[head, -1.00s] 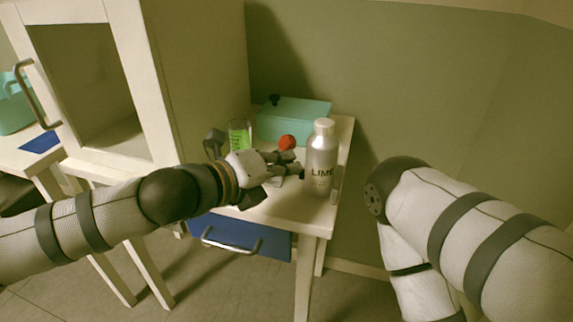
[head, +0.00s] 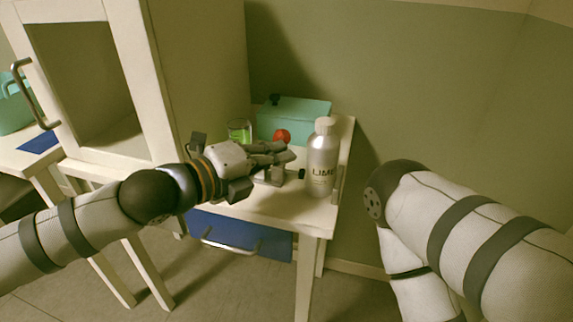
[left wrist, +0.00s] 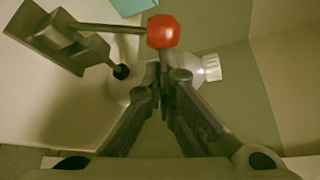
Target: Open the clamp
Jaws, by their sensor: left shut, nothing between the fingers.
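The clamp is a grey metal toggle clamp with a red ball knob (head: 281,136) on its lever, on the small white table. Its base (head: 270,181) shows below my fingers in the head view, with a black tip (head: 301,174) pointing right. In the left wrist view the lever (left wrist: 110,27) runs across to the red knob (left wrist: 162,31). My left gripper (head: 284,150) is shut and empty, its fingertips (left wrist: 166,72) just below the knob in both views; I cannot tell whether they touch. My fingers hide part of the clamp. My right gripper is out of view.
A beaker of green liquid (head: 239,132) and a teal box (head: 294,120) are behind. A white cabinet (head: 190,70) rises at left. A blue drawer (head: 240,237) is under the tabletop.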

